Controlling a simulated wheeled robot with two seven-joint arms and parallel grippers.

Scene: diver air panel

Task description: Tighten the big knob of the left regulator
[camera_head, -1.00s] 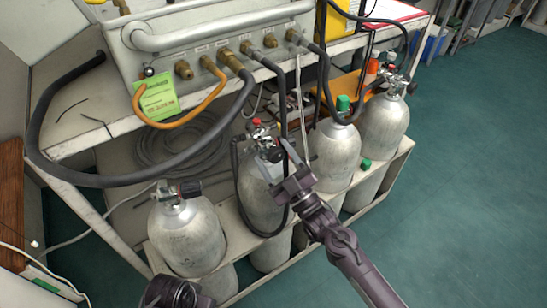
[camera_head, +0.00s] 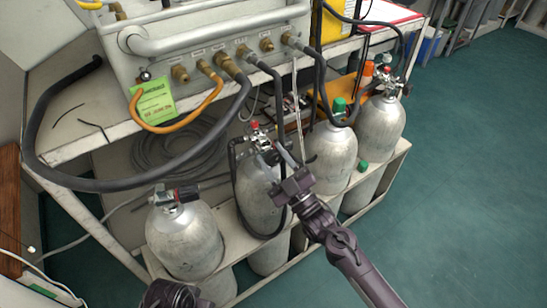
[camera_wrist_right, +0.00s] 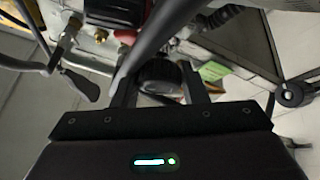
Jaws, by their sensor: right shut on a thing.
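The left regulator (camera_head: 259,138) sits on top of a grey cylinder (camera_head: 257,195) in the middle of the row. It has a red cap and black hoses. My right gripper (camera_head: 279,160) is at the regulator's near right side, shut on its big knob. In the right wrist view the black ribbed big knob (camera_wrist_right: 160,75) lies between the two fingers of the right gripper (camera_wrist_right: 160,90). A hose crosses in front of part of the knob there. In the head view the fingers mostly hide the knob. Only a dark part of my left arm shows at the bottom edge.
A cylinder (camera_head: 184,240) with a black-knobbed valve stands at the left. A green-capped cylinder (camera_head: 332,155) and another cylinder with a regulator (camera_head: 385,82) stand at the right. Hoses hang from the panel (camera_head: 205,50) above. The green floor (camera_head: 460,190) at right is clear.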

